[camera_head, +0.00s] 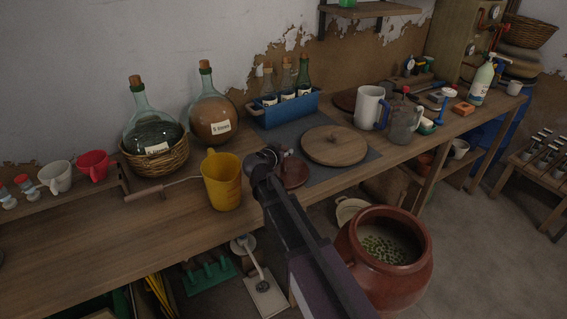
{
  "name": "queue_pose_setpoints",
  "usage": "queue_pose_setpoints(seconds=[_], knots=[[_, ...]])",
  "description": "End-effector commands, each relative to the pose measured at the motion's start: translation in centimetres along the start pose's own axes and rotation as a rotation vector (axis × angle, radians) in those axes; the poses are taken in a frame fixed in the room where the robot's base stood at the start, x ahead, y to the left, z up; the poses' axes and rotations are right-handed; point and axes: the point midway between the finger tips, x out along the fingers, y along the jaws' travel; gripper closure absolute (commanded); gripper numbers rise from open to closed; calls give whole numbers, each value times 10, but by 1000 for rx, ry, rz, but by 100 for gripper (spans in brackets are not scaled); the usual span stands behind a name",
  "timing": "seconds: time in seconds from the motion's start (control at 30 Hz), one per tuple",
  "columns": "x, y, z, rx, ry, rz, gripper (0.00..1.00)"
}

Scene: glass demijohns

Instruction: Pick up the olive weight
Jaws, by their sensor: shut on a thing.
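A round reddish-brown weight (296,174) with a knob, which I take to be the olive weight, is at the front of the worktop, left of a wooden lid. My gripper (279,156) is at its knob, shut on it. My dark arm hides part of the weight's left and near side. I cannot tell whether the weight rests on the worktop or is just above it.
A wooden lid (335,146) lies on a dark mat (362,163). A yellow jug (222,183) stands close on the left. An open red-brown jar (415,272) with olives stands lower, right of my arm. Demijohns (213,116) and a blue bottle carrier (287,109) stand behind.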

Motion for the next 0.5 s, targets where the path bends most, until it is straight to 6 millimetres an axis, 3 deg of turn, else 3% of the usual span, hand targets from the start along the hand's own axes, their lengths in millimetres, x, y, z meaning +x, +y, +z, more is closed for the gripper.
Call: queue_pose_setpoints(seconds=[0.5], knots=[[-6,0,-16,-1,1,1,100]])
